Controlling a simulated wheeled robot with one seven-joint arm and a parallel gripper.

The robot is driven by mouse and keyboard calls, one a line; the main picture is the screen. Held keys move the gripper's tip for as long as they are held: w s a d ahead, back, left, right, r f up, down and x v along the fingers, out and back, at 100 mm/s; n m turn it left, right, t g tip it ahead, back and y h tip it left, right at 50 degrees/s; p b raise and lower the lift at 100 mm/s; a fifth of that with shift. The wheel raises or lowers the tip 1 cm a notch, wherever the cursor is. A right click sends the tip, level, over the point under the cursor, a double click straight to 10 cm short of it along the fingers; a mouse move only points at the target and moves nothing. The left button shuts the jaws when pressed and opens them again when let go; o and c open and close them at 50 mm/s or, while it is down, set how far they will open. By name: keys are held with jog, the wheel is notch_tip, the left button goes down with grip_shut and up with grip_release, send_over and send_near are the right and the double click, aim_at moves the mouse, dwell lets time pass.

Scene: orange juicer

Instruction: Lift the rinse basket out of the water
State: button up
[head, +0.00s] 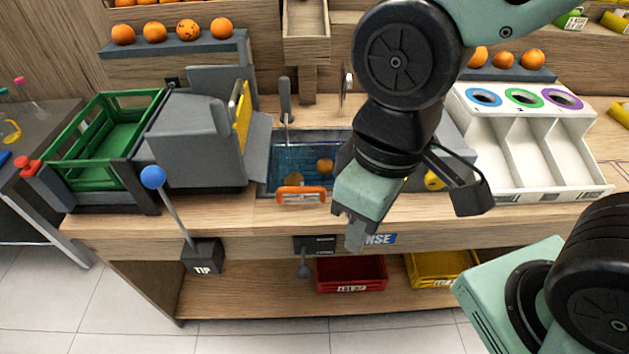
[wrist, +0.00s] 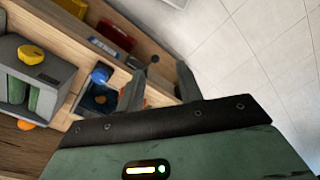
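The rinse basket shows in the head view as an orange handle (head: 300,194) at the front edge of the sink. The sink's blue water (head: 290,158) holds an orange (head: 325,166), with another behind the handle. The basket's body is hard to make out under the water. My gripper (head: 349,226) is right of the handle and nearer the counter's front edge, apart from it. In the wrist view its two fingers (wrist: 160,90) stand apart with nothing held. My arm hides the sink's right part.
A grey machine (head: 195,135) and a green crate (head: 115,130) stand left of the sink. A blue-knobbed lever (head: 153,177) marked TIP rises in front. A faucet (head: 286,105) stands behind. A white sorting bin (head: 530,150) is on the right. Red (head: 350,273) and yellow trays sit below.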

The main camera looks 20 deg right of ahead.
jog(key=n+t+y+p, duration=0.3)
jog(key=n+p, duration=0.5)
jog(key=p, duration=0.1)
send_over(304, 188)
jog(key=s+d, duration=0.5)
jog(key=d, duration=0.1)
jog(key=shift+f, duration=1.65)
jog(key=b+x, duration=0.2)
jog(key=x, duration=1.4)
jog(key=shift+w+a+f, duration=0.1)
jog(key=shift+w+a, duration=0.1)
jog(key=shift+a, duration=0.05)
